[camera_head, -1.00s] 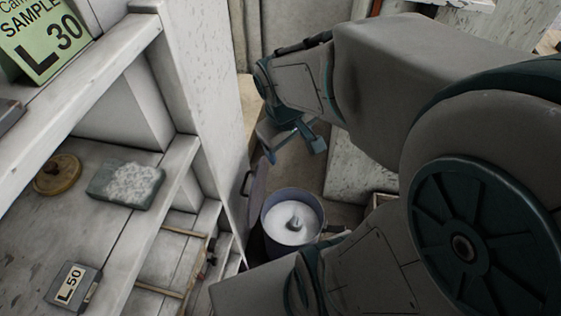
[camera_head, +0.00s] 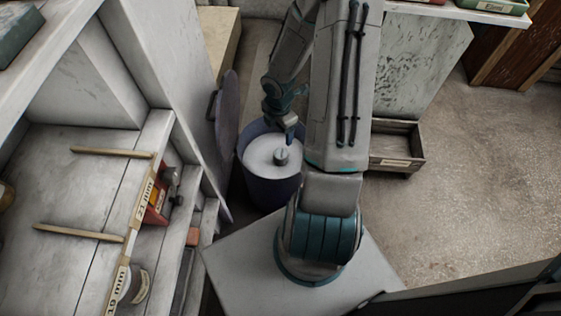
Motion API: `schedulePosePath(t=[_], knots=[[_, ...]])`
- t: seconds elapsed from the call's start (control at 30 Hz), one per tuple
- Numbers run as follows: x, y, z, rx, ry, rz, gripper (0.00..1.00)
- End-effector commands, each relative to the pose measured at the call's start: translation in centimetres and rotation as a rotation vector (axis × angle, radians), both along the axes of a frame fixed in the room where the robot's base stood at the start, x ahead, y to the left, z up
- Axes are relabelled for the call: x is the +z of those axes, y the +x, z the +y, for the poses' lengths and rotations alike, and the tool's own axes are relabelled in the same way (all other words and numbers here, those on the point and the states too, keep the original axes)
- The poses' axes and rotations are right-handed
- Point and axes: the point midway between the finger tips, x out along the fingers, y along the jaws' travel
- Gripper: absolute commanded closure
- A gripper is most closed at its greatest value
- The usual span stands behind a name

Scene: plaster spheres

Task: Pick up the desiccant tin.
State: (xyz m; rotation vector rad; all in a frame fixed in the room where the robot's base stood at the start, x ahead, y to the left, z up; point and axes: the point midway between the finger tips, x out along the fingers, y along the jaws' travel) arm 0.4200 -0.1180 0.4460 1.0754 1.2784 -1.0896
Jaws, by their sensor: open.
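A small grey tin (camera_head: 281,157), which looks like the desiccant tin, sits on the white surface inside a round dark blue-purple bin (camera_head: 272,190). Its lower part seems sunk or hidden in the white filling. My gripper (camera_head: 283,124) is open and empty, just above and behind the tin in the picture, over the far part of the bin. It is apart from the tin as far as I can see. Its fingers are small and partly overlap each other in this view.
The bin's round lid (camera_head: 227,117) leans upright at its left, beside white shelving (camera_head: 70,200). A wooden crate (camera_head: 397,148) stands right of my arm. The floor (camera_head: 465,170) at right is clear. A jar (camera_head: 134,286) stands on the shelf.

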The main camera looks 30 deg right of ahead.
Motion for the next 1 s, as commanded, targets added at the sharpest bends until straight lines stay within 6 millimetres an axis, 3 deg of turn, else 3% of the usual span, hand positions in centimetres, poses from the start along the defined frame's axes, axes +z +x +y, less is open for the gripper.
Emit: schedulePosePath(t=[0.5,0.83,1.0], knots=[[-8.5,0.0,0.1,0.024,0.011,0.000,0.26],[-9.9,-0.1,0.0,0.023,0.010,-0.001,0.26],[-11.6,-0.3,-0.2,0.022,0.011,0.000,0.26]])
